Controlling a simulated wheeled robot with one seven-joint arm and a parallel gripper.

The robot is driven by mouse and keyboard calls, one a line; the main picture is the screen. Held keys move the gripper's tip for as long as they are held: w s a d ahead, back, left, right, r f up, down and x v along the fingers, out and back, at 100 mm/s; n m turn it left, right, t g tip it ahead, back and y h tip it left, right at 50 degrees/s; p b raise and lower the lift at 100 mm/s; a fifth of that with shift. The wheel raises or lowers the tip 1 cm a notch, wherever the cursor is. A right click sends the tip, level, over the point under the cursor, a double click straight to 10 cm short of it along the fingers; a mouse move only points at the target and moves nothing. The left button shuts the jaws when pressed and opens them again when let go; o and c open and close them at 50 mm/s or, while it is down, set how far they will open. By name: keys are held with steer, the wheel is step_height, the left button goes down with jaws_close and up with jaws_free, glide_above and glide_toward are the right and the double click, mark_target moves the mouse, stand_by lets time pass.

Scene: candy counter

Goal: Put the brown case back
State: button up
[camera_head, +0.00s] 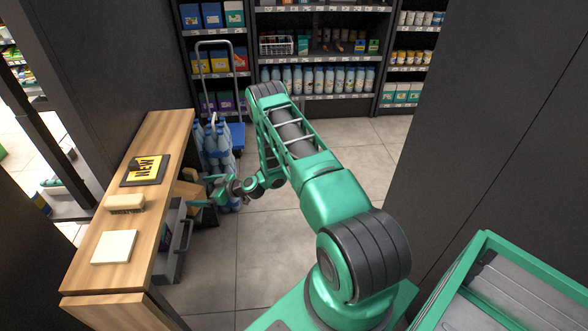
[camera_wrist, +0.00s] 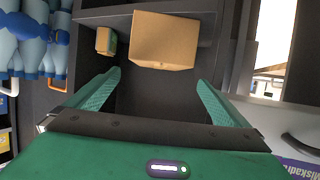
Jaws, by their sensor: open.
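The brown case (camera_wrist: 165,40) shows in the wrist view as a plain tan-brown box on a dark shelf surface, beyond my fingertips. My gripper (camera_wrist: 158,78) is open, with its two green fingers spread and nothing between them. The case is ahead of the fingers and apart from them. In the head view, part of a brown box (camera_head: 188,191) shows under the wooden counter's edge, and my gripper (camera_head: 212,190) is beside the counter near it, partly hidden by my arm.
The wooden counter (camera_head: 152,165) carries a NEW sign (camera_head: 144,169), a brush (camera_head: 124,203) and a white square (camera_head: 115,246). A grey drawer (camera_head: 178,246) stands out below it. A smaller box (camera_wrist: 106,41) sits left of the case. A trolley with blue bottles (camera_head: 215,143) stands behind.

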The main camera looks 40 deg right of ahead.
steer(key=s+d+r+m+g+h, duration=0.1)
steer(key=s+d+r+g+h, duration=0.15)
steer(key=s+r, duration=0.55)
steer(key=s+d+r+m+g+h, duration=0.15)
steer(key=s+d+r, duration=0.25)
steer(key=r, duration=0.8)
steer(key=s+d+r+g+h, duration=0.1)
steer(key=s+d+r+g, duration=0.2)
steer(key=s+r, duration=0.45)
steer(key=s+d+r+m+g+h, duration=0.1)
steer(key=s+r+m, duration=0.4)
steer(key=s, duration=1.2)
steer(key=s+d+r+m+g+h, duration=0.1)
steer(key=s+r+m+g, duration=0.3)
steer(key=s, duration=1.3)
step_height(320, 180, up, 4)
steer(key=shift+s+r+m, duration=0.2)
steer(key=shift+s+m, duration=0.1)
steer(key=shift+m, duration=0.25)
